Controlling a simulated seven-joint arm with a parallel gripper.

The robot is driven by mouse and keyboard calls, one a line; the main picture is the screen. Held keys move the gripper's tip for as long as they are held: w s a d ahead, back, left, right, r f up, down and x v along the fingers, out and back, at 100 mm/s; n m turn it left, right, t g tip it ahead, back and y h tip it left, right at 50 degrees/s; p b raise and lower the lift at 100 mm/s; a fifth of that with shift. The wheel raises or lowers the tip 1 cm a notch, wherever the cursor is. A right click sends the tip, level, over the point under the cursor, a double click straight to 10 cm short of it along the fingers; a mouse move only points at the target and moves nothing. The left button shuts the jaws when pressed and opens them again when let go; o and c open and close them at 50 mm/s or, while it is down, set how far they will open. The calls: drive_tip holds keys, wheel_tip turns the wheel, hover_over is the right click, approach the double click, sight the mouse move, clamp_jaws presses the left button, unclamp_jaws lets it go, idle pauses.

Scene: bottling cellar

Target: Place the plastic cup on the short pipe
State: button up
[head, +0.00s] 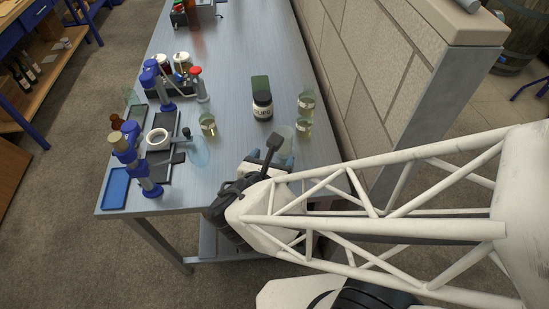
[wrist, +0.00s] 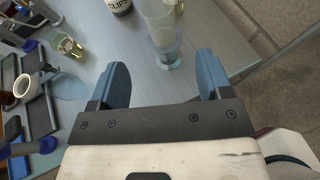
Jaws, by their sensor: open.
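A clear, pale cup (head: 285,136), which seems to be the plastic cup, stands upright on the metal bench just beyond my gripper (head: 270,160). In the wrist view the cup (wrist: 161,30) is ahead of the gap between the blue fingers (wrist: 163,66). My gripper is open and empty, and the cup is beyond the fingertips. A short white hollow cylinder (head: 158,139), likely the short pipe, stands on the dark tray at the left. It also shows at the left of the wrist view (wrist: 27,88). My arm hides part of the bench's near end.
Two labelled glasses (head: 306,102) stand right of the cup. A dark labelled jar (head: 262,105) and a small glass with yellow liquid (head: 208,124) stand behind and left. Blue-and-white tools (head: 150,180) crowd the left edge. A brick wall (head: 370,70) borders the right. The far bench middle is clear.

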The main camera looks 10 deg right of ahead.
drive_tip(key=shift+d, duration=0.1)
drive_tip(key=s+d+r+m+g, duration=0.2)
drive_tip(key=d+r+m+g, duration=0.4)
drive_tip(key=m, duration=0.5)
drive_tip(key=s+d+r+m+g, duration=0.2)
drive_tip(key=d+m+g, duration=0.2)
drive_tip(key=d+m, duration=0.45)
wheel_tip(320, 180, up, 7)
drive_tip(key=m+y, duration=0.5)
drive_tip(key=m, duration=0.7)
